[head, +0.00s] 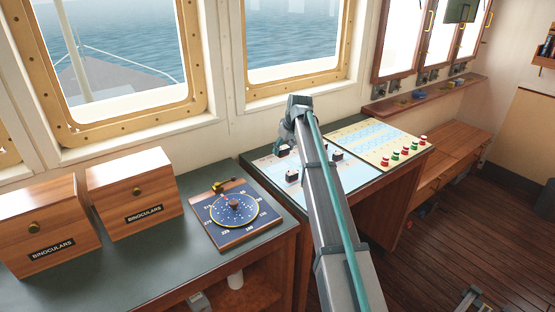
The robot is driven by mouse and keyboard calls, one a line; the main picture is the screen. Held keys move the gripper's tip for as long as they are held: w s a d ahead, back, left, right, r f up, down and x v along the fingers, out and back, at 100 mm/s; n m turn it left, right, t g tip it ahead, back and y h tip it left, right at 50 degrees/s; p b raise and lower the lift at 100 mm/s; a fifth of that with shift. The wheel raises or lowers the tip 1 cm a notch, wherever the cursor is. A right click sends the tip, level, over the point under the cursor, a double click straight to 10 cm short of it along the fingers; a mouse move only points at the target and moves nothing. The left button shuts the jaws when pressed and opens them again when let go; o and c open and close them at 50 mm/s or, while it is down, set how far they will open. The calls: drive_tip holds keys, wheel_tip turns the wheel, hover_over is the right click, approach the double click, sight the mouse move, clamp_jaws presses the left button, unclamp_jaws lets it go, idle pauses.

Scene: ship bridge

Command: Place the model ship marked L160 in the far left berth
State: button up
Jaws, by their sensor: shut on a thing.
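My arm reaches over the pale chart board (262,163) on the dark counter, and its bent end covers part of the board. My gripper (283,146) is small and mostly hidden there; it appears shut on a small dark-and-white model ship (283,151), whose mark is too small to read. Another small dark-and-white model ship (291,175) stands on the board just left of my arm. A third small dark piece (337,155) shows right of my arm. No L160 mark can be read, and the berths cannot be made out clearly.
A cream board with blue patterns (370,138) and several red and green pegs (404,149) lies to the right. A blue compass-dial board (235,210) lies to the left. Two wooden binocular boxes (134,195) stand at far left. Counter between them is clear.

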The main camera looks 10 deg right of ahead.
drive_tip(key=p, duration=0.2)
hover_over(276, 166)
drive_tip(key=s, duration=0.1)
drive_tip(key=f, duration=0.5)
drive_tip(key=shift+s+d+f, duration=0.15)
drive_tip(key=shift+d+f, duration=0.25)
drive_tip(key=shift+f, duration=1.7)
drive_tip(key=o, duration=1)
drive_tip(key=shift+f, duration=0.15)
drive_tip(key=b+v, duration=0.2)
drive_tip(key=v, duration=1)
drive_tip(key=shift+r, duration=0.25)
